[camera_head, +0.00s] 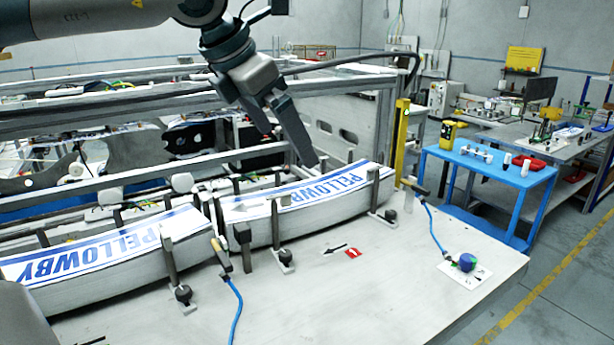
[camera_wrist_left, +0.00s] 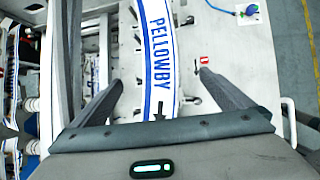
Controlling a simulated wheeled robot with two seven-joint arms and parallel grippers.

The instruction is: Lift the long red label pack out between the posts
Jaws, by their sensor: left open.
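Two long curved label packs, white with blue stripes and blue PELLOWBY lettering, stand in a row between dark posts in the head view: a right pack (camera_head: 330,190) and a left pack (camera_head: 105,250). No red pack shows. A pack (camera_wrist_left: 160,50) also shows in the left wrist view, running between the fingers. My left gripper (camera_head: 293,148) is open above the right pack; its fingers (camera_wrist_left: 159,80) appear on either side of the pack, apart from it. Dark posts (camera_head: 275,230) stand along the packs' near side. My right gripper is not in view.
A white table (camera_head: 400,270) holds the packs, with a small red marker (camera_head: 352,253) and a blue knob (camera_head: 467,262) with a hose. Metal rails (camera_head: 110,185) run behind the packs. A blue bench (camera_head: 490,170) stands at right. The table's front right is mostly clear.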

